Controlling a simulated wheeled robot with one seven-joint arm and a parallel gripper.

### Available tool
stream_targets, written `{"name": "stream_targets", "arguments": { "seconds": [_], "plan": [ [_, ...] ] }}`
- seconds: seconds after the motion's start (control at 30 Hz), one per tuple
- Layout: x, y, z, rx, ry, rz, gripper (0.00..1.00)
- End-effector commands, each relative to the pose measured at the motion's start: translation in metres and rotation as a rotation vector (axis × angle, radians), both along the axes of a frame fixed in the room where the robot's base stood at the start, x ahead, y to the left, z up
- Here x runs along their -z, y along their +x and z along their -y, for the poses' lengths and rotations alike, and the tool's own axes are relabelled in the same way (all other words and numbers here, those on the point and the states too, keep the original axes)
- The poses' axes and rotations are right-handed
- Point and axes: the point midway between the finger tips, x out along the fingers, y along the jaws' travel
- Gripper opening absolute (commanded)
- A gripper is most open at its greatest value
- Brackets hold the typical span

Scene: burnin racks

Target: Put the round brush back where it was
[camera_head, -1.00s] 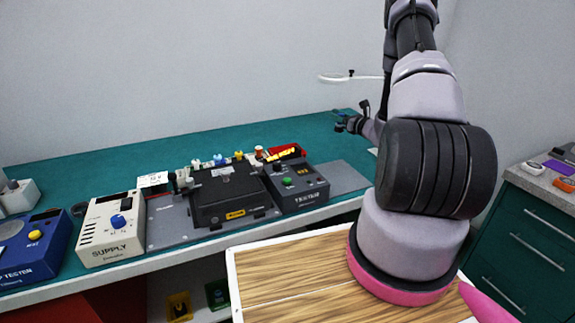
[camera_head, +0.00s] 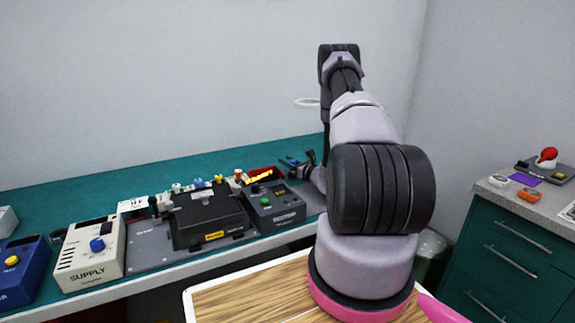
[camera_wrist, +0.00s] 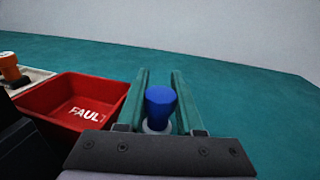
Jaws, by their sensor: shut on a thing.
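My gripper (camera_wrist: 160,98) is shut on a blue, round-topped piece (camera_wrist: 160,101) with a pale grey collar below it, which I take to be the round brush. In the wrist view the piece stands between the two long fingers, and its lower end is hidden by the gripper body. In the head view my gripper (camera_head: 299,165) is small and dark, above the right part of the teal bench, beside the red FAULT bin (camera_wrist: 70,103). The held piece cannot be made out clearly there.
The teal bench (camera_wrist: 234,92) is clear to the right of the bin and behind it. A tester (camera_head: 273,203), a black fixture (camera_head: 209,219) and a supply box (camera_head: 89,251) stand along its front. A drawer cabinet (camera_head: 516,229) with small items stands at the right.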

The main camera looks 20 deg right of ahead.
Motion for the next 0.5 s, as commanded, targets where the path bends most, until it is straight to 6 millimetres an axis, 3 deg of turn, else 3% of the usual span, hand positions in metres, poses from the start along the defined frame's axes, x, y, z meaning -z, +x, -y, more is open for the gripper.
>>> {"name": "stream_targets", "arguments": {
  "seconds": [0.1,0.43,0.47,0.5],
  "plan": [
    [0.0118,-0.0001,-0.0002,0.0,0.001,0.001,0.0],
    [0.0142,0.0,0.0001,0.0,0.0,0.001,0.0],
    [0.0145,0.0002,0.0002,0.0,-0.001,0.001,0.39],
    [0.014,0.0002,0.0,0.0,-0.001,0.001,0.55]
  ]
}}
